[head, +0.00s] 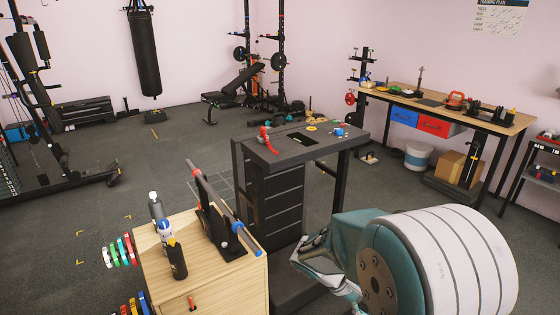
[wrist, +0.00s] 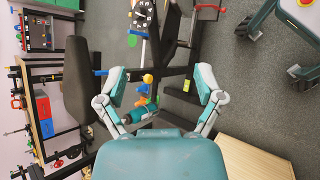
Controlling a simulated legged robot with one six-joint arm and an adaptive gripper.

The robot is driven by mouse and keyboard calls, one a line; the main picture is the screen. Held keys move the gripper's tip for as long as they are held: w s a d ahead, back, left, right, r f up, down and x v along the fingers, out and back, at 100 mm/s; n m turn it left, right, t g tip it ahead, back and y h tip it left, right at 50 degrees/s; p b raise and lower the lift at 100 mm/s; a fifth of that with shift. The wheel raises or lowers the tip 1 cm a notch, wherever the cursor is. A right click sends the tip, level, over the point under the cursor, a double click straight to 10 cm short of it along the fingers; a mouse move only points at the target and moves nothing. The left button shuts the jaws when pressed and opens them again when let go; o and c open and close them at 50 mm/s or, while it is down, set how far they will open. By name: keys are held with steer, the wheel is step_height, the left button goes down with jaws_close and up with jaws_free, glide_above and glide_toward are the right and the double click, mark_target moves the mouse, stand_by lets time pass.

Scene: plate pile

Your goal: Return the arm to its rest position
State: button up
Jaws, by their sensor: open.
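My gripper (wrist: 161,88) shows in the wrist view with its two fingers spread wide apart and nothing between the tips. In the head view my gripper (head: 318,262) is at the lower middle, partly hidden behind my large white and teal arm link. It is to the right of the light wood cabinet (head: 152,268) and in front of the dark drawer stand (head: 243,158). In the wrist view small orange and blue items appear beyond the open fingers, too small to name surely.
The wood cabinet holds bottles and a dark rack with a bar (head: 224,209). A small yellow disc (head: 311,128) and a red item (head: 265,139) lie on the drawer stand. A workbench (head: 490,118) stands at the right. Open floor (head: 110,185) lies left.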

steer(key=s+a+r+m+t+y, duration=0.2)
steer(key=s+r+m+t+y, duration=0.1)
steer(key=s+r+y, duration=0.2)
steer(key=s+a+r+m+t+y, duration=0.3)
steer(key=s+r+t+y, duration=0.1)
steer(key=s+r, duration=0.5)
steer(key=shift+s+a+r+m+y, duration=0.2)
steer(key=shift+s+m+y, duration=0.25)
steer(key=shift+s, duration=0.5)
